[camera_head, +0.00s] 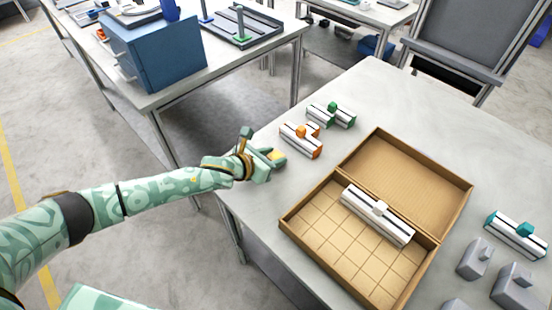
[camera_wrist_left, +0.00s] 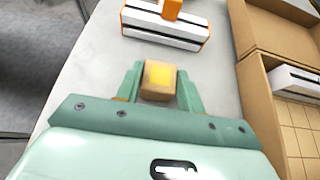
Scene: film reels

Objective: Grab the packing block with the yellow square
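The packing block with the yellow square (camera_head: 278,157) is small and tan with a yellow face. It is at the near left edge of the light table in the head view. In the left wrist view the block (camera_wrist_left: 159,80) shows between the two green fingers. My left gripper (camera_head: 260,152) is open, with its fingers on either side of the block's line. I see no clear grip, and whether a finger touches the block is hard to tell. My right gripper is not in view.
Orange-marked (camera_head: 301,139) and green-marked (camera_head: 331,114) white pieces lie just beyond the block. An open cardboard box (camera_head: 293,232) holds a white piece (camera_head: 378,213). A teal-marked piece (camera_head: 516,235) and grey pieces (camera_head: 474,259) are at right. The table's far part is clear.

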